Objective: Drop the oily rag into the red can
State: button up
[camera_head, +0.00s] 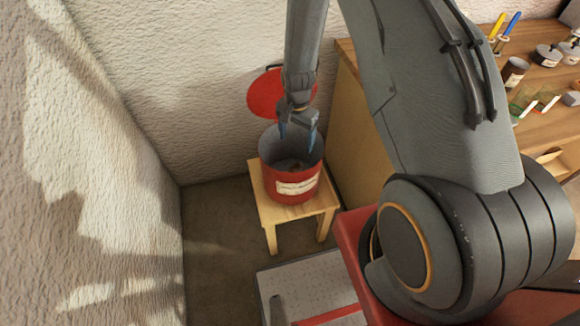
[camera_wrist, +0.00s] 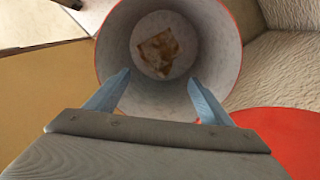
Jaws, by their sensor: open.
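The red can (camera_head: 290,187) stands upright on a small wooden stool, with its mouth open and a pale label on its front. Its grey inside wall (camera_wrist: 118,50) fills the middle of the wrist view. The oily rag (camera_wrist: 160,50), a crumpled brown-stained piece, lies on the bottom of the can, apart from my fingers. In the head view only a small brownish patch of it shows inside the can. My gripper (camera_head: 298,135) is over the can's mouth, pointing down. Its two blue fingers (camera_wrist: 158,95) are spread apart with nothing between them.
The round red lid (camera_head: 265,94) is raised behind the can, near the wall. The wooden stool (camera_head: 290,211) stands on the floor beside a wooden bench side (camera_head: 357,130). Jars and brushes (camera_head: 515,70) stand on the benchtop at right. The textured wall is close behind.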

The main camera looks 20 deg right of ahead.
notch_tip(320, 180, up, 4)
jog(key=shift+f+p, duration=0.1)
jog(key=shift+p, duration=0.85)
notch_tip(320, 180, up, 8)
jog(key=b, duration=0.2)
dwell(0.4)
jog(key=s+r+n+t+b, duration=0.1)
jog(key=s+r+n+b, duration=0.3)
jog(key=s+r+n, duration=0.5)
jog(key=s+r, duration=0.5)
jog(key=s, duration=0.3)
jog(key=shift+s+r+n, duration=0.2)
jog(key=shift+r+n, duration=0.1)
jog(key=shift+r, duration=0.05)
jog(key=shift+a, duration=0.1)
